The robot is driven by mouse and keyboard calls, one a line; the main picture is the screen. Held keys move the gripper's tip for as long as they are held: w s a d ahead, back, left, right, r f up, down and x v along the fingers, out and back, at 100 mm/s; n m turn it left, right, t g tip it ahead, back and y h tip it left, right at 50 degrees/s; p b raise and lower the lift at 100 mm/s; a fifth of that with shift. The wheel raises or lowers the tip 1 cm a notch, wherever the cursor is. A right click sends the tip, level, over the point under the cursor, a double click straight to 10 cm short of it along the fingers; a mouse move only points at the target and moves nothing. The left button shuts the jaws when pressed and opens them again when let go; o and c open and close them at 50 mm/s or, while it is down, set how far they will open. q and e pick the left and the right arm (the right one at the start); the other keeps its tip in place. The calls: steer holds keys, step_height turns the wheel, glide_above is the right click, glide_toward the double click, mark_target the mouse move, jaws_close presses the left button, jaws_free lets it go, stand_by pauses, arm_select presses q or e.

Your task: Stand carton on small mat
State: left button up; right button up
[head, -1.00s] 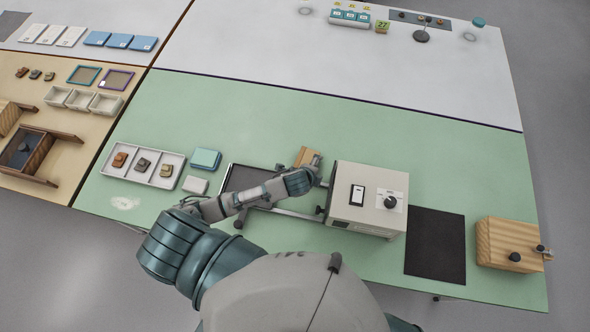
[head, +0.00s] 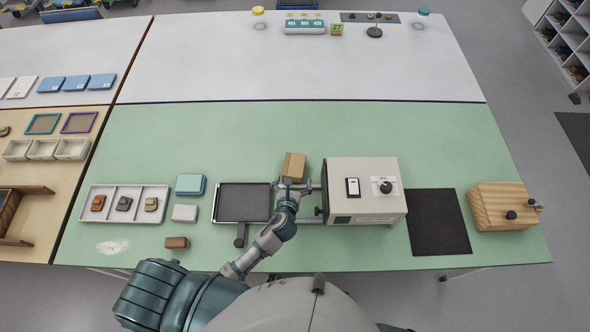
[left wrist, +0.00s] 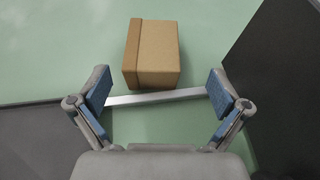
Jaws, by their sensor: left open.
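The carton (head: 294,166) is a plain brown box on the green bench, left of the white machine. In the left wrist view the carton (left wrist: 152,52) lies just beyond the fingers, a little left of centre. My left gripper (head: 293,186) is open and empty on the near side of the carton. Its two blue-padded fingers (left wrist: 159,94) are spread wide, with a metal bar across the gap below them. A flat black mat (head: 438,222) lies bare to the right of the machine. My right gripper is not in view.
The white machine (head: 362,190) with a dial stands close right of my left gripper. A dark tray (head: 243,187) lies left of it. A wooden block (head: 500,205) with black knobs stands right of the mat. The bench behind the carton is clear.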

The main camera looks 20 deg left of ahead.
mark_target(293, 170)
arm_select(q)
steer(key=x, duration=0.4)
steer(key=shift+w+a+f, duration=0.15)
steer(key=shift+a+f, duration=0.05)
steer(key=shift+a, duration=0.2)
steer(key=b+x, duration=0.1)
steer(key=x, duration=0.3)
steer(key=shift+w+a+f+b, duration=0.1)
steer(key=shift+a+f+b, duration=0.05)
steer(key=shift+f+b, duration=0.2)
steer(key=shift+w, duration=0.25)
steer(key=shift+s, duration=0.15)
steer(key=c, duration=1.4)
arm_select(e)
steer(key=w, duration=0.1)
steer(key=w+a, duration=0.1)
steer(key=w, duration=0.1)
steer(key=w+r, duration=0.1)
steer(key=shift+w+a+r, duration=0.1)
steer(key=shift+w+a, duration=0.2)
